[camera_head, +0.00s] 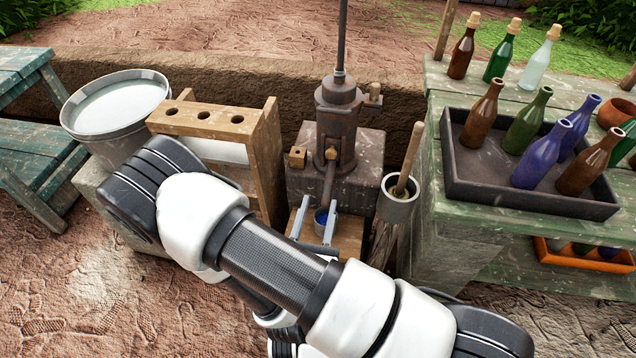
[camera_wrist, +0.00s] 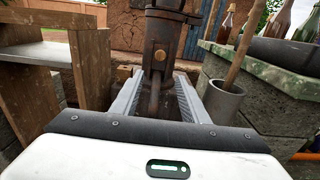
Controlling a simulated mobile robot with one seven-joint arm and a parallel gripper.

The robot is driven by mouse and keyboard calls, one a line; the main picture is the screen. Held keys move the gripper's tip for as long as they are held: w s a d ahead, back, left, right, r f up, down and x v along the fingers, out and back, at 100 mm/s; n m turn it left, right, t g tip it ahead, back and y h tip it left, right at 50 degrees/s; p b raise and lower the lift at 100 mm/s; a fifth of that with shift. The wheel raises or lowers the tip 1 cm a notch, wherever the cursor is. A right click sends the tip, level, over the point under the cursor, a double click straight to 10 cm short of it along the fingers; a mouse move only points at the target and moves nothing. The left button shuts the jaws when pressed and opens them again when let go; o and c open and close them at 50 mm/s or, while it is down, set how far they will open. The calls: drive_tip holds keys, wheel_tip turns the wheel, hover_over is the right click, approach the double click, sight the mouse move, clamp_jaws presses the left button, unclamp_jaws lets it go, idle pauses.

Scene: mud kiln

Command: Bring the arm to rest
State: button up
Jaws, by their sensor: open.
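My arm reaches across the front of the head view, over the ground. My gripper (camera_head: 319,202) is in front of the rusty iron hand pump (camera_head: 338,115), low down near its spout. Its two grey fingers are apart, with nothing held between them. A small blue item (camera_head: 321,217) shows between the fingers in the head view, at the wooden block below the spout; I cannot tell whether it touches them. In the wrist view my gripper (camera_wrist: 158,74) is spread on both sides of the pump's downward spout (camera_wrist: 156,95). The wrist hides what lies below.
A wooden rack with holes (camera_head: 205,120) and a metal bucket (camera_head: 118,105) stand left. A grey cylinder with a wooden stick (camera_head: 398,205) stands close right. Further right, a green table (camera_head: 440,215) carries a dark tray (camera_head: 462,185) of bottles. Several corked bottles stand behind it.

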drive_tip(key=d+r+m+g+h, duration=0.7)
drive_tip(key=d+r+m+h, duration=0.3)
drive_tip(key=d+r+m, duration=0.2)
drive_tip(key=s+d+r+m+g+y, duration=0.4)
drive_tip(key=s+d+r+m+g, duration=0.2)
drive_tip(key=s+d+m+g, duration=0.45)
drive_tip(key=s+a+r+m+t+y, duration=0.2)
drive_tip(key=a+r+m+t+y, duration=0.4)
drive_tip(key=a+r+m+y, duration=0.45)
wheel_tip(320, 180, up, 21)
drive_tip(key=d+h+p, duration=0.1)
drive_tip(key=d+p, duration=0.1)
drive_tip(key=p, duration=1.8)
drive_tip(key=shift+w+r+m+p, duration=0.2)
drive_tip(key=shift+w+m+p, duration=0.05)
drive_tip(key=shift+m+p, duration=0.15)
drive_tip(key=shift+d+g, duration=0.1)
drive_tip(key=shift+g, duration=0.15)
